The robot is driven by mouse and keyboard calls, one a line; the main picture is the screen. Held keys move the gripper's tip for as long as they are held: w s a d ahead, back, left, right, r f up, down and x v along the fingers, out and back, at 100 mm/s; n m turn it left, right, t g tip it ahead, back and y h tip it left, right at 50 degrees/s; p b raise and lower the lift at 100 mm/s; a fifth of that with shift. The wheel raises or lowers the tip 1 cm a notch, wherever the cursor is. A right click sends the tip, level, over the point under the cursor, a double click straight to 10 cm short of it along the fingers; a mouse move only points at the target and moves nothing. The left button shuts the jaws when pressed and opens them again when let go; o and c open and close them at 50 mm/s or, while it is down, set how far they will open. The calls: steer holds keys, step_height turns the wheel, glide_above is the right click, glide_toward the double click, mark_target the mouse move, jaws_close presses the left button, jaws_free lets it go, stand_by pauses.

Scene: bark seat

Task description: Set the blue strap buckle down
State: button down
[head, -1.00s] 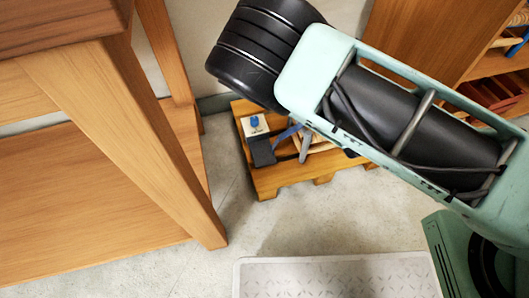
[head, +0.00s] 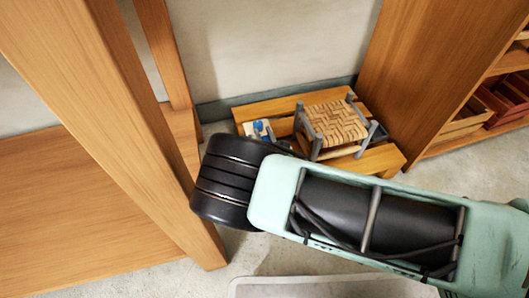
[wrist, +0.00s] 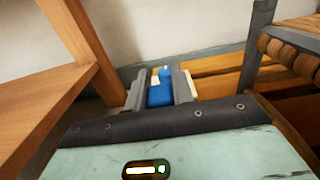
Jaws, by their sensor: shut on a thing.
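My gripper (wrist: 159,88) shows in the wrist view, with its two grey fingers on either side of a blue piece, the blue strap buckle (wrist: 160,97). It is shut on the buckle. Just beyond the fingers is a white piece with a second blue part (wrist: 165,74); in the head view this white and blue piece (head: 262,128) is at the left of a low wooden pallet (head: 385,157). My arm hides the gripper in the head view. I cannot tell whether the buckle touches anything beneath it.
A small stool with a woven seat (head: 333,124) stands on the pallet, close to the right of my gripper. A wooden bench leg (head: 165,150) rises at the left. A wall is behind, and a wooden shelf with crates (head: 495,105) stands at the right.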

step_height(320, 180, down, 5)
steer(key=b, duration=0.3)
steer(key=c, duration=1.2)
jaws_free()
steer(key=shift+f, duration=0.15)
